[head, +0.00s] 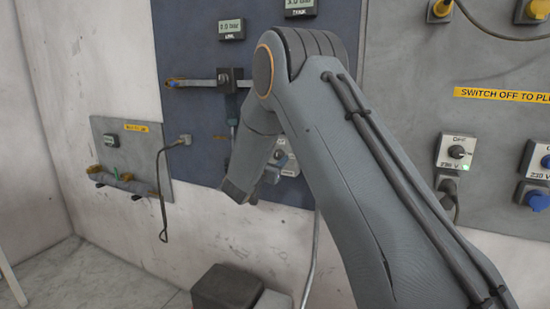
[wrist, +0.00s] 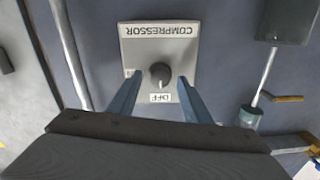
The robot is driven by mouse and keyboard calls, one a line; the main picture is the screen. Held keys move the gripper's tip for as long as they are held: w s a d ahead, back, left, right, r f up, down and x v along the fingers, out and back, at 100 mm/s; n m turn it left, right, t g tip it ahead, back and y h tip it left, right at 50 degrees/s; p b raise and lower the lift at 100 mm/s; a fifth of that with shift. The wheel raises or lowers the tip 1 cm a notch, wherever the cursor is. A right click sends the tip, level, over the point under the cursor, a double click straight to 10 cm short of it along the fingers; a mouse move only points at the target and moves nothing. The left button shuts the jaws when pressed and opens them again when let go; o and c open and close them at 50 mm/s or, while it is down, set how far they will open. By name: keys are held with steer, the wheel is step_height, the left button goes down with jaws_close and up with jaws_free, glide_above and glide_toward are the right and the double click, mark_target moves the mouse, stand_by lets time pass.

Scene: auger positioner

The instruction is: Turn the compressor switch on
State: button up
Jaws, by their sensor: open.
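The compressor switch is a light grey square plate with a dark round knob (wrist: 160,73) in the wrist view. The plate (wrist: 160,38) reads "COMPRESSOR" and "OFF", upside down in this view. My gripper (wrist: 155,82) is open, with one blue-grey finger on each side of the knob. I cannot tell how far the fingertips are from the plate. In the head view the switch plate (head: 287,160) shows partly behind my arm on the dark blue panel. My gripper (head: 270,178) is mostly hidden there by my own arm.
A horizontal pipe with a valve (head: 228,80) and displays (head: 231,29) are on the blue panel (head: 185,55). A small grey panel (head: 128,140) with a cable (head: 163,200) is at left. A 230 V switch (head: 456,152) is at right. A dark box (head: 226,288) stands below.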

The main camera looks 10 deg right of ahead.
steer(key=shift+w, duration=0.1)
steer(key=c, duration=1.1)
steer(key=shift+b, duration=0.3)
steer(key=m+b, duration=0.3)
steer(key=shift+f+m+b, duration=0.2)
steer(key=shift+m+b, duration=0.2)
steer(key=m+b, duration=0.5)
steer(key=b, duration=0.1)
steer(key=shift+m, duration=0.3)
steer(key=m+b, duration=0.5)
steer(key=b, duration=0.1)
steer(key=shift+f+m+h+b, duration=0.15)
steer(key=shift+m+h+b, duration=0.15)
steer(key=m+b, duration=0.3)
steer(key=shift+b, duration=0.4)
steer(key=shift+o, duration=0.2)
steer(key=shift+m, duration=0.3)
